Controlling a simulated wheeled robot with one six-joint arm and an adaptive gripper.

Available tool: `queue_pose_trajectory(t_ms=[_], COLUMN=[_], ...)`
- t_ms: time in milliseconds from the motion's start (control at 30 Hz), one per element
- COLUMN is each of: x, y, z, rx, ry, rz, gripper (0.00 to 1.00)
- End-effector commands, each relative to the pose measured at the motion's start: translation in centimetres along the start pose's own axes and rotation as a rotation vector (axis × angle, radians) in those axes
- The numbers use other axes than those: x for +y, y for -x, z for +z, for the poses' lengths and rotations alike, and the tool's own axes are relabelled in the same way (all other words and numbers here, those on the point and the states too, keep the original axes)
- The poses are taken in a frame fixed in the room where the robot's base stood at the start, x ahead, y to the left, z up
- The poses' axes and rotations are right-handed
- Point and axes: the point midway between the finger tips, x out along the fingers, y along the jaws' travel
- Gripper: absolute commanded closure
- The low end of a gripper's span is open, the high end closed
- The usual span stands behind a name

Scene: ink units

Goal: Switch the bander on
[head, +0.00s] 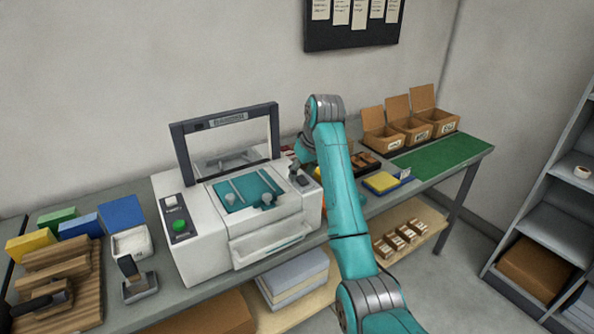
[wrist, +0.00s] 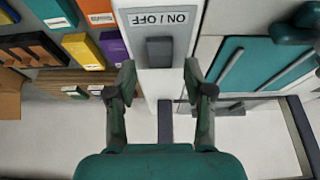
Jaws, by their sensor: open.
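The bander (head: 207,256) is a white machine on the bench with a teal bed and a dark upright frame. In the wrist view a dark grey switch block (wrist: 160,50) sits on the bander's white panel, beside an upside-down "ON / OFF" label (wrist: 161,18). My gripper (wrist: 159,78) is open and empty, its two fingertips to either side of the panel strip and just below the switch in the picture. I cannot tell whether they touch anything. In the head view my arm reaches to the bander's right side and partly hides the gripper.
A green button (head: 179,226) is on the bander's left front. Colored blocks and a wooden rack (head: 62,270) stand at the left. Yellow and blue pads (head: 384,182), open cardboard boxes (head: 412,130) and a green mat (head: 440,154) lie to the right. Shelves (head: 560,230) stand far right.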

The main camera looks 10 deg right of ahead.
Motion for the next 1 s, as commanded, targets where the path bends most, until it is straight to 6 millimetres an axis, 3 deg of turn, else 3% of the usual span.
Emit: queue_pose_trajectory(t_ms=[433, 633, 1000], x=[0.07, 0.07, 0.04], y=[-0.85, -0.84, -0.91], z=[0.53, 0.52, 0.14], rx=[-0.001, -0.001, -0.083], ry=[0.000, 0.000, 0.001], rz=[0.000, 0.000, -0.001], gripper=[0.48, 0.98, 1.00])
